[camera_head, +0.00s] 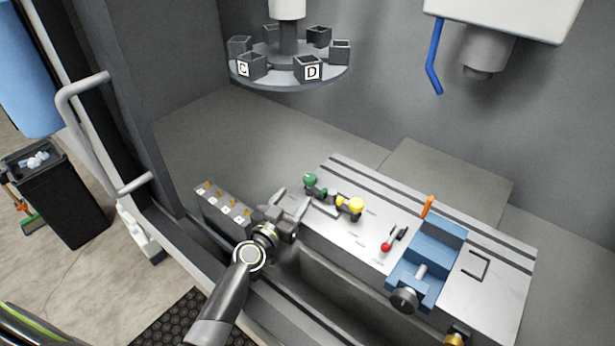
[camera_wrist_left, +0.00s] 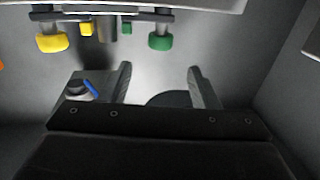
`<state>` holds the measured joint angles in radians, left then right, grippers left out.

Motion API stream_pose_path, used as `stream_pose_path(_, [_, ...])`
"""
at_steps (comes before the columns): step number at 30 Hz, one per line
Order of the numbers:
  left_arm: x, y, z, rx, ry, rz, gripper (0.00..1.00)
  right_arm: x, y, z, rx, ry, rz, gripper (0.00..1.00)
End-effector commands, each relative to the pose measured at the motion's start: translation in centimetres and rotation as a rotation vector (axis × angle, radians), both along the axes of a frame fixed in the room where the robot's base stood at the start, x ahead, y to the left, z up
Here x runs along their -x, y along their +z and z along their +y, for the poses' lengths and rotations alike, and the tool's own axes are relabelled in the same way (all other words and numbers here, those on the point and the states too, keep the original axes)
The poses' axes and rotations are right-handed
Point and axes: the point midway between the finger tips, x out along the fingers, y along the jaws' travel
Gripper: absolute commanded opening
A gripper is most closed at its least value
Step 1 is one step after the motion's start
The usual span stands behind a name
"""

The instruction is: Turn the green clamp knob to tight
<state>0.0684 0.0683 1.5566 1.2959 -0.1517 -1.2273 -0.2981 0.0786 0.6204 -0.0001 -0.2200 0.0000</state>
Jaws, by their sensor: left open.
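The green clamp knob (camera_head: 310,180) sits at the left end of a small clamp assembly on the grey machine table. In the left wrist view the green knob (camera_wrist_left: 160,42) is at the upper middle, just beyond the fingertips and roughly between their lines. My left gripper (camera_head: 292,202) is open, with nothing visible between its fingers. It is just short of the green knob, on its near-left side, and apart from it. The left gripper's fingers (camera_wrist_left: 160,72) also show spread in the left wrist view. A yellow knob (camera_head: 355,206) is to the right. My right gripper is not in view.
A blue vise (camera_head: 438,250) with an orange handle and a red-tipped lever (camera_head: 387,246) are on the table's right half. A block with brass pieces (camera_head: 222,209) lies left of my gripper. A round carousel (camera_head: 290,75) hangs above, and a spindle head (camera_head: 487,50) is upper right.

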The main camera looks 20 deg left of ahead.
Motion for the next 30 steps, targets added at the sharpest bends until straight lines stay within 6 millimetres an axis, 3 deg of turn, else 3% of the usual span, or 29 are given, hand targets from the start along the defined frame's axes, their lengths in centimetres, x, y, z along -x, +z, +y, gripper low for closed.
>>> stream_pose_path(15, [-8.6, -0.1, -1.4, 0.004, -0.001, 0.001, 0.56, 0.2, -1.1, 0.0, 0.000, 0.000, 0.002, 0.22])
stream_pose_path(21, [-10.0, 0.0, -1.6, 0.003, -0.001, 0.000, 0.56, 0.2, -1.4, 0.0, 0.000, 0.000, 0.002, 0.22])
stream_pose_path(30, [-10.2, 0.0, -1.6, 0.004, -0.001, 0.002, 0.56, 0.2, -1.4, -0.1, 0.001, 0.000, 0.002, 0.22])
